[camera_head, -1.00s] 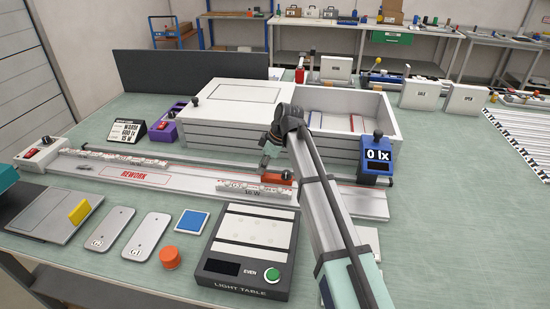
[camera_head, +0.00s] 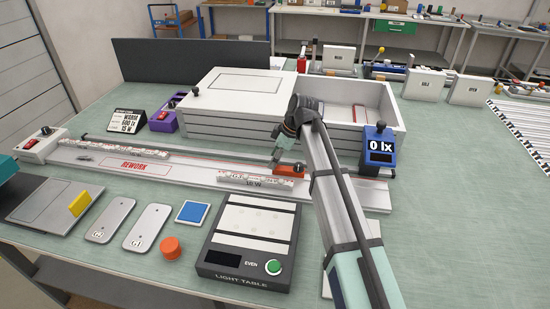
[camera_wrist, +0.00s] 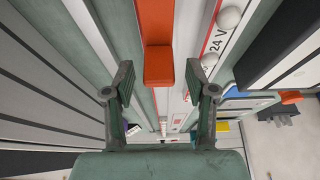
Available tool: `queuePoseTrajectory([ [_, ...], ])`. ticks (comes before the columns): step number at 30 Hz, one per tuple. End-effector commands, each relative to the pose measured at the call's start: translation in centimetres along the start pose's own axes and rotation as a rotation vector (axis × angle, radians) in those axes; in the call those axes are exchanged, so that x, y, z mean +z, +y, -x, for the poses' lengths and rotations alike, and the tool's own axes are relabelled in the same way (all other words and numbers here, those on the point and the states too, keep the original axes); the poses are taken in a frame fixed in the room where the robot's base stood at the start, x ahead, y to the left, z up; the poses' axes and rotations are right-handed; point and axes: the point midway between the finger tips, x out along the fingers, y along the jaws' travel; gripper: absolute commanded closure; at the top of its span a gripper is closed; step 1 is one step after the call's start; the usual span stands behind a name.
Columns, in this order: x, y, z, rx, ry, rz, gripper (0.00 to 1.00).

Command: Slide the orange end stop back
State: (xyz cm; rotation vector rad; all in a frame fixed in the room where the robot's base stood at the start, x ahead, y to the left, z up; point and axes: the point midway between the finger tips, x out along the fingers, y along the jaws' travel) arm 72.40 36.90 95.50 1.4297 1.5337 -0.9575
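The orange end stop (camera_head: 290,170) sits on the long pale rail fixture (camera_head: 345,193), near its right end, just behind the right end of a short LED strip (camera_head: 254,180). My gripper (camera_head: 277,158) is low at the stop's left side in the head view. In the wrist view my gripper (camera_wrist: 159,76) is open. The end stop (camera_wrist: 157,60) appears between its two fingers, with a gap on both sides. I cannot tell whether any part of my gripper touches it.
A light table (camera_head: 212,265), an orange knob (camera_head: 170,247) and pale plates (camera_head: 145,227) lie in front.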

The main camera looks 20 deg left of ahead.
Motion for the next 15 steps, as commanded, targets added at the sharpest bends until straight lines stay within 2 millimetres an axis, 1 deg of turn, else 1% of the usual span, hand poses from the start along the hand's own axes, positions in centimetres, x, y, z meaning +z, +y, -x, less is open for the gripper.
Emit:
queuePoseTrajectory([
  [5, 0.0, 0.1, 0.4, 0.002, 0.001, 0.0, 0.44],
  [8, -0.1, 0.1, 1.3, 0.003, 0.002, 0.0, 0.44],
  [11, -0.1, 0.1, 2.7, 0.003, 0.001, 0.0, 0.44],
  [15, 0.0, 0.1, 5.4, 0.003, 0.001, -0.001, 0.44],
])
